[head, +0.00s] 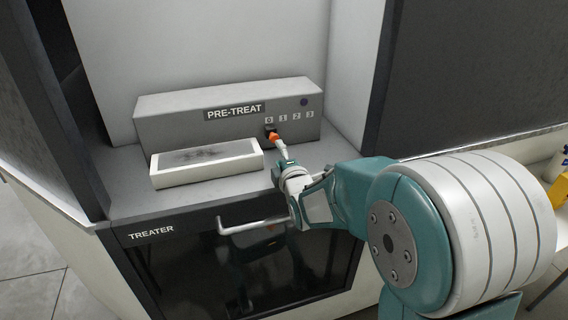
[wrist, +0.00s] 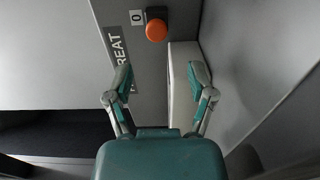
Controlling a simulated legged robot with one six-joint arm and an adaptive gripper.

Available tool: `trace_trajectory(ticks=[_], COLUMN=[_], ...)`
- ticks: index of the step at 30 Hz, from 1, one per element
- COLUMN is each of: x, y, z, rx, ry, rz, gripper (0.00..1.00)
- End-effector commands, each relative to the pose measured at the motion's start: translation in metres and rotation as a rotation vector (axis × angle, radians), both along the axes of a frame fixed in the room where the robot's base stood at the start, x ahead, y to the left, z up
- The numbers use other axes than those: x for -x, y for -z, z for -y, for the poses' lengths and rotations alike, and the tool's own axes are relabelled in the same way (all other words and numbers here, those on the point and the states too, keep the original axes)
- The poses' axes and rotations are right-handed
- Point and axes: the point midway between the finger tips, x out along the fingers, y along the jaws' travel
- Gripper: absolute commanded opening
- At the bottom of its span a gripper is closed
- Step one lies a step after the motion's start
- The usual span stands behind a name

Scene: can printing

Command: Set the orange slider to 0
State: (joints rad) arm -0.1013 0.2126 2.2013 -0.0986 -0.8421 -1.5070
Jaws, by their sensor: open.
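The orange slider (head: 274,134) is a round knob on the front of the grey PRE-TREAT box. It sits just below the 0 mark, at the left end of the row 0, 1, 2, 3. In the wrist view the orange slider (wrist: 156,31) is beside the 0 label. My gripper (wrist: 160,76) is open, with a teal finger on each side and nothing held. The knob is ahead of the fingertips, roughly midway between their lines, and not enclosed by them. In the head view my gripper (head: 282,152) is just in front of and below the knob.
A white tray (head: 207,175) with a dark smudged surface stands left of my gripper. The TREATER cabinet (head: 165,260) with a dark window and bar handle (head: 252,227) is below. Dark upright panels border both sides. A yellow object (head: 557,190) is at far right.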

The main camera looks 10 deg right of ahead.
Motion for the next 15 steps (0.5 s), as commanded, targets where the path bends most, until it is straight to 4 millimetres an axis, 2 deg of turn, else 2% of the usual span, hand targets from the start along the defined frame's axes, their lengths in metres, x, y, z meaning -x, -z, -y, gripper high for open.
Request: trace_trajectory(ticks=[3, 6, 15], x=[0.021, 0.032, 0.040], y=[0.000, 0.000, 0.001], z=[0.003, 0.005, 0.006], rx=[0.001, 0.001, 0.001], ry=[0.000, 0.000, 0.000], rz=[0.000, 0.000, -0.001], gripper=[0.71, 0.71, 0.71])
